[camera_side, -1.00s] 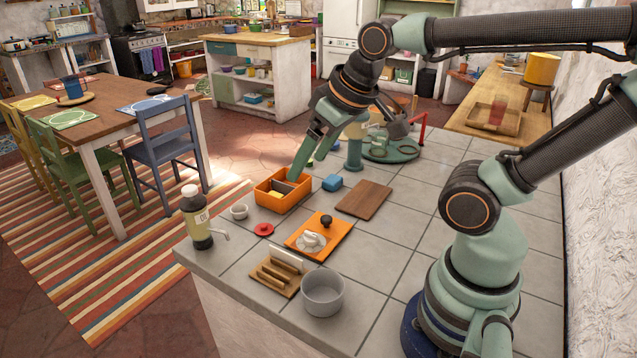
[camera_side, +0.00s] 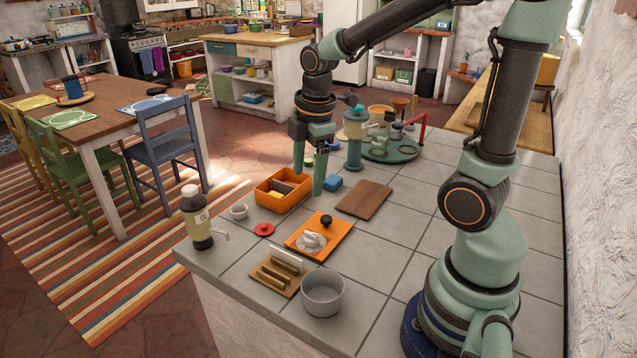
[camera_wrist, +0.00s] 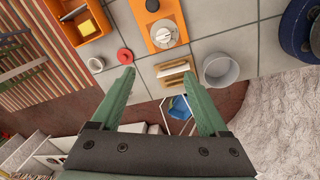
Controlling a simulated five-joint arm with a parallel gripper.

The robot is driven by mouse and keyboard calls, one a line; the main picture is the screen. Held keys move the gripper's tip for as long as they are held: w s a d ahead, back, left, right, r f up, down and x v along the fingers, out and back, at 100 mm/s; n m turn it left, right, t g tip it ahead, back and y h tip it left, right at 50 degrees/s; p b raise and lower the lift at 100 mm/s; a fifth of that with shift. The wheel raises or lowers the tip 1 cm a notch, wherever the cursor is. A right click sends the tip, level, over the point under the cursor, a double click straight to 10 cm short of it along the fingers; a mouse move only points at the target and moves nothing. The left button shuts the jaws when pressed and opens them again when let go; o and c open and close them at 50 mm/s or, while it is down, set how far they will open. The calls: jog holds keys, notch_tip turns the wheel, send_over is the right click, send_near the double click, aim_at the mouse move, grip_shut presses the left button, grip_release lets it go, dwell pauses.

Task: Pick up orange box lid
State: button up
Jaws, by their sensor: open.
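The orange box lid (camera_side: 335,246) lies flat on the tiled counter, with a black knob (camera_side: 326,221) towards its far end and a white object (camera_side: 311,240) on it. It also shows at the top of the wrist view (camera_wrist: 174,17), beyond my fingertips. My gripper (camera_side: 309,177) is open and empty, with its fingers pointing down beside the orange box in the side view. In the wrist view my gripper (camera_wrist: 160,72) shows its two green fingers spread wide. The open orange box (camera_side: 270,202) has dividers and something yellow inside.
Near the lid are a red disc (camera_side: 264,229), a wooden rack (camera_side: 271,279) and a grey pot (camera_side: 323,292). A dark bottle (camera_side: 197,225) stands at the counter's left edge.

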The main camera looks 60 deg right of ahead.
aim_at(311, 233)
jog(key=f+n, duration=0.1)
jog(key=f, duration=0.4)
jog(key=d+f+n+g, duration=0.1)
jog(key=f+n, duration=0.1)
jog(key=f, duration=0.4)
jog(key=w+d+f+n, duration=0.1)
jog(key=f+n, duration=0.1)
jog(key=f, duration=0.3)
jog(key=shift+d+f+g, duration=0.15)
jog(key=shift+g, duration=0.15)
grip_shut()
